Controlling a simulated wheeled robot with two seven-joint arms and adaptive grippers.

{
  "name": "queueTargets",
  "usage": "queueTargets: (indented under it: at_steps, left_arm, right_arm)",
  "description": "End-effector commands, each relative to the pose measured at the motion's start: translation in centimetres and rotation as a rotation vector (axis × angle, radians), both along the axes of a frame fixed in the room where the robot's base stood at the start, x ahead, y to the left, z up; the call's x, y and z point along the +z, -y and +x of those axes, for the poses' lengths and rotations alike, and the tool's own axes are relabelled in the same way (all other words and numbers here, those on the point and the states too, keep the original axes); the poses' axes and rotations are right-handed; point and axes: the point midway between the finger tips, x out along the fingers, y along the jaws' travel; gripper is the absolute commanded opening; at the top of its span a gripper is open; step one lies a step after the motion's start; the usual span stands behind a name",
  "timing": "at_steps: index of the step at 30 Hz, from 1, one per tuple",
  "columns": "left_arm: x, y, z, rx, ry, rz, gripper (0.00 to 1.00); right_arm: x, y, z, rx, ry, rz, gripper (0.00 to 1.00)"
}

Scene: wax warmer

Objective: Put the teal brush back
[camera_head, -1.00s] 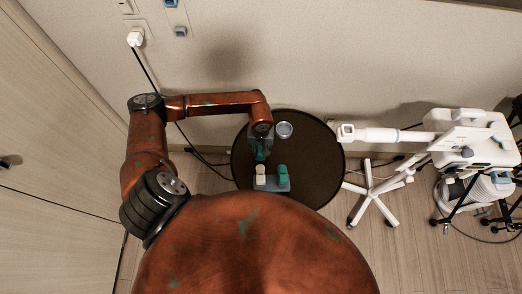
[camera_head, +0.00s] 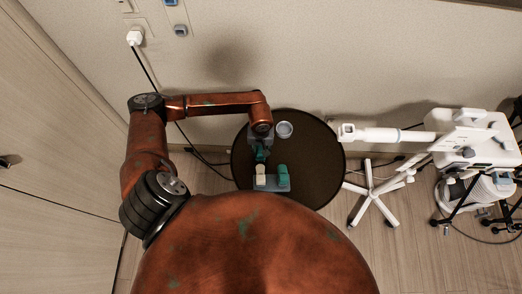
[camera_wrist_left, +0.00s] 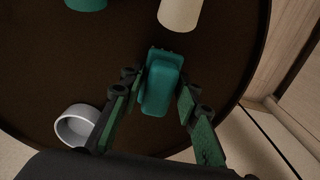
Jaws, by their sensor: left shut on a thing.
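A teal block-like thing, which I take to be the teal brush (camera_wrist_left: 161,84), is between the fingers of my left gripper (camera_wrist_left: 158,92) in the left wrist view. The gripper is shut on it. In the head view my left gripper (camera_head: 261,148) is over the round dark table (camera_head: 315,170), just behind a small blue-grey holder (camera_head: 271,186). A cream piece (camera_head: 260,170) and a teal piece (camera_head: 283,171) stand side by side at the holder. I cannot tell whether the held brush touches the table. My right gripper is not in view.
A small white cup (camera_head: 284,129) is on the table close to my left gripper; it also shows in the wrist view (camera_wrist_left: 76,126). The table's right side is bare. A white wheeled stand (camera_head: 373,190) is to the right. A wall is behind.

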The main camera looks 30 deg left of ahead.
Motion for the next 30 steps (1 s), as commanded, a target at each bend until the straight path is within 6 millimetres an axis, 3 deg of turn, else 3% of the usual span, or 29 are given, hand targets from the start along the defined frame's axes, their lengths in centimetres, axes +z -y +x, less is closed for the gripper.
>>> queueTargets:
  at_steps: [23, 24, 30]
  left_arm:
    - [-0.64, 0.00, 0.01, 0.000, 0.001, -0.001, 0.00]
    - [-0.64, 0.00, 0.02, 0.000, 0.000, 0.000, 0.31]
    - [-0.64, 0.00, 0.01, 0.000, 0.000, 0.000, 0.45]
  right_arm:
    - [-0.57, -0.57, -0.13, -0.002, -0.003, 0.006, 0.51]
    - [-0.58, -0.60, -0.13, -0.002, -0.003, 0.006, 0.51]
    - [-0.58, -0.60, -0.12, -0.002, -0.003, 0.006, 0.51]
